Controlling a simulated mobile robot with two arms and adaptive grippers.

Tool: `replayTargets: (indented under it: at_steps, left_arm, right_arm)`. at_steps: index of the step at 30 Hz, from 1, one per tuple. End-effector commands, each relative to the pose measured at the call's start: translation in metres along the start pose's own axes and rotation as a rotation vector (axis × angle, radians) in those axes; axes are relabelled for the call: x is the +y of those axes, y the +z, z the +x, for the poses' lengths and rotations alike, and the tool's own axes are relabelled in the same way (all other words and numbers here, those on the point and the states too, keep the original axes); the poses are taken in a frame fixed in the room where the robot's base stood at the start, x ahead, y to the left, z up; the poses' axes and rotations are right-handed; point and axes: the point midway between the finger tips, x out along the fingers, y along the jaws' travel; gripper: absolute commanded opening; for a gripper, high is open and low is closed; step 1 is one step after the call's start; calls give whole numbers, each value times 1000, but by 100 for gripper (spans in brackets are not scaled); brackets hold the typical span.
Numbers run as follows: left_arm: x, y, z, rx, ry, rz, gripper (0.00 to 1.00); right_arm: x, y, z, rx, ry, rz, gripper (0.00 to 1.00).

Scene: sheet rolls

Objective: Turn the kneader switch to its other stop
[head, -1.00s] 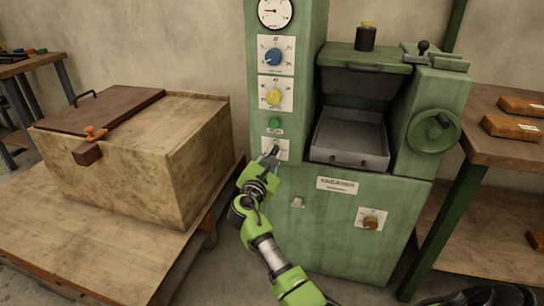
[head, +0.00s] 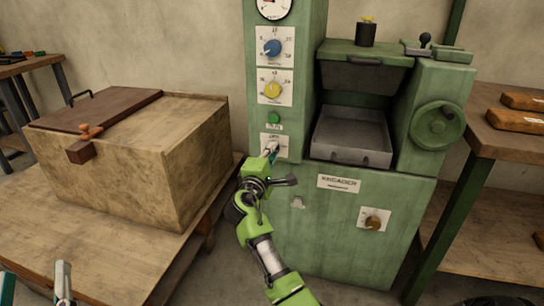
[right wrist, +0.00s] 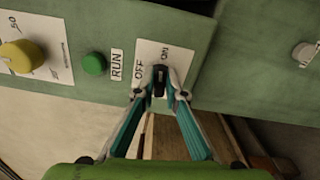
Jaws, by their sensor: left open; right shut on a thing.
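The kneader (head: 360,225) is a green machine. Its switch is a small black lever on a white plate (head: 268,140) marked OFF and ON, low on its left column. In the right wrist view the switch (right wrist: 159,78) stands between the fingertips of my right gripper (right wrist: 158,94), which is shut on it. Which label the lever points to is hard to tell. In the head view my right gripper (head: 272,151) reaches the plate and hides the switch. My left gripper (head: 35,275) is open and empty at the lower left, partly out of frame.
Above the switch are a green RUN button (head: 274,118), a yellow knob (head: 272,90) and a blue knob (head: 272,48). A wooden chest (head: 120,160) on a low table stands left. A bench (head: 515,150) with brown blocks is right.

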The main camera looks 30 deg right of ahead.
Motion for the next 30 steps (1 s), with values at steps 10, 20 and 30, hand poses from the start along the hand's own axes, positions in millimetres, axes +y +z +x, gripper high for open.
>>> replayTargets:
  at_steps: [10, 20, 30]
  left_arm:
    - [5, -43, -5, 210, 9, -9, 45]
    - [5, -50, -6, 238, 10, -10, 45]
    - [5, -49, -6, 236, 10, -9, 45]
  right_arm:
    - [-3, 0, 0, -1, -4, 117, 0]
    - [-3, 0, 0, -1, -4, 131, 0]
    - [-2, 0, 0, -1, -3, 130, 28]
